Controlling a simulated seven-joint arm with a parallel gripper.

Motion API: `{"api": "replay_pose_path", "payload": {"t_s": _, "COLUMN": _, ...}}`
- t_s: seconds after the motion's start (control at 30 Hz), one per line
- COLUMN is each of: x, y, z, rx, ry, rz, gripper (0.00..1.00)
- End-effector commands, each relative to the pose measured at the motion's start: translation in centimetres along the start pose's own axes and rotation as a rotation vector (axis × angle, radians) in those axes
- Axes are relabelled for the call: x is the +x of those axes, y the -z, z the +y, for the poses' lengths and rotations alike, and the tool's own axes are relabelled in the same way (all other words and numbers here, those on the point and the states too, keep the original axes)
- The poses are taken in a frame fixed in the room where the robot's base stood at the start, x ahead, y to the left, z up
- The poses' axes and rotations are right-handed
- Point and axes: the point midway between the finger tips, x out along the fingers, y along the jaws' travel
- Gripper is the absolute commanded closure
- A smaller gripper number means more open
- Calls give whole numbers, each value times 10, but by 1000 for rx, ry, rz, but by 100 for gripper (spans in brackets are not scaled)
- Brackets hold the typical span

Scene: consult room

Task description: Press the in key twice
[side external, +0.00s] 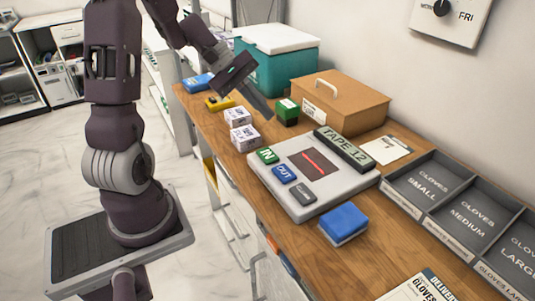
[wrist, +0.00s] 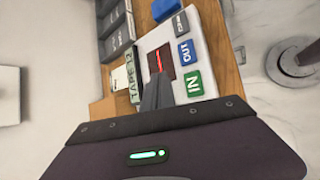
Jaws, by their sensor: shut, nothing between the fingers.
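The green IN key (side external: 267,155) is on the near-left corner of a light grey panel (side external: 297,208) on the wooden counter. It shows in the wrist view (wrist: 195,84). The blue OUT key (side external: 285,174) and a grey key (side external: 304,194) are in line with it. The panel has a dark window (side external: 313,163) with a red line and a display reading TAPE 12 (side external: 344,149). My gripper (side external: 268,117) is shut and empty, in the air and clear of the IN key. In the wrist view, its fingers (wrist: 156,94) overlap the panel's edge, left of the IN key.
Two small white boxes (side external: 242,137) and a green box (side external: 287,115) stand near my gripper. A brown case (side external: 345,105) and teal bin (side external: 272,70) are behind.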

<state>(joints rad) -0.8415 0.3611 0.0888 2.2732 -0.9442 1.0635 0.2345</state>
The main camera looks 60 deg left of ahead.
Motion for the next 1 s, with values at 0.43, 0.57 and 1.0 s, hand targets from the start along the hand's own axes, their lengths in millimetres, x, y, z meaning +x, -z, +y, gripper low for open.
{"api": "replay_pose_path", "payload": {"t_s": 0.43, "x": 30, "y": 20, "z": -21, "rx": -1, "ry": 2, "rz": -3, "gripper": 100}}
{"api": "replay_pose_path", "payload": {"t_s": 0.57, "x": 43, "y": 30, "z": -32, "rx": -2, "ry": 4, "rz": -4, "gripper": 100}}
{"api": "replay_pose_path", "payload": {"t_s": 1.0, "x": 62, "y": 44, "z": -45, "rx": 2, "ry": 3, "rz": -1, "gripper": 100}}
